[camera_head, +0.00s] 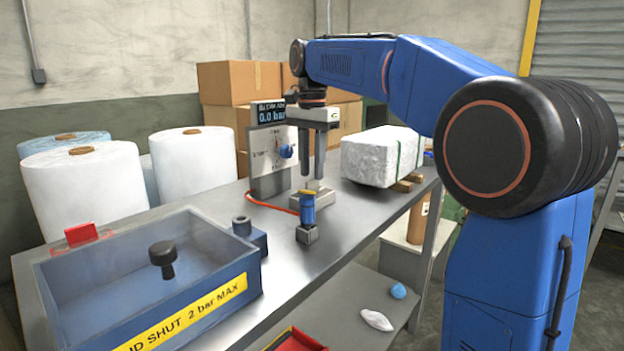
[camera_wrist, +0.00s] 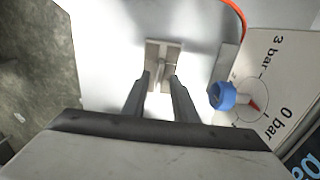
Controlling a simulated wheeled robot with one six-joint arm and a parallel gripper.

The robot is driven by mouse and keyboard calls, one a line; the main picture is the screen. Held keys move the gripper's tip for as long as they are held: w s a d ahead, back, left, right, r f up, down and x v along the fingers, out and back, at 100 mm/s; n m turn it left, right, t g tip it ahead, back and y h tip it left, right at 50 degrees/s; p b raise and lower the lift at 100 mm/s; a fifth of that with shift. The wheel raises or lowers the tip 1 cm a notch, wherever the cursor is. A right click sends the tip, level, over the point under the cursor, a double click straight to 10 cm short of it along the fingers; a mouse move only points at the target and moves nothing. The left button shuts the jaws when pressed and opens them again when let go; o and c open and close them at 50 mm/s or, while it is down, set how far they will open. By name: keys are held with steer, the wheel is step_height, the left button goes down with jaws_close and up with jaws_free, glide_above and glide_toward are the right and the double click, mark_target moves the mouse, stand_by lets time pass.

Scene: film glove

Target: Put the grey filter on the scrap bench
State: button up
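My gripper (camera_head: 312,178) points straight down over the metal bench (camera_head: 345,222), above a grey stand block (camera_head: 313,196). In the wrist view its two fingers (camera_wrist: 160,80) are apart, with a grey block (camera_wrist: 152,50) with a slot or thin post below them. I see nothing clearly held. I cannot pick out the grey filter for sure. A blue cylinder with a yellow top (camera_head: 307,208) stands in a small grey holder in front of the fingers. A low grey bench (camera_head: 345,297) carries a white piece (camera_head: 377,320) and a blue piece (camera_head: 398,291); whether it is the scrap bench is unclear.
A blue-grey lidded box (camera_head: 205,290) with a black knob fills the bench's left. A gauge panel (camera_head: 268,165) with a blue knob stands behind the gripper, its display reading 0.0 bar. A white wrapped block (camera_head: 382,157) lies right. A red tray (camera_head: 294,341) is at the bottom.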

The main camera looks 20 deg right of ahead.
mark_target(312, 179)
step_height(312, 179, up, 8)
stand_by(0.4)
steer(key=shift+s, duration=0.1)
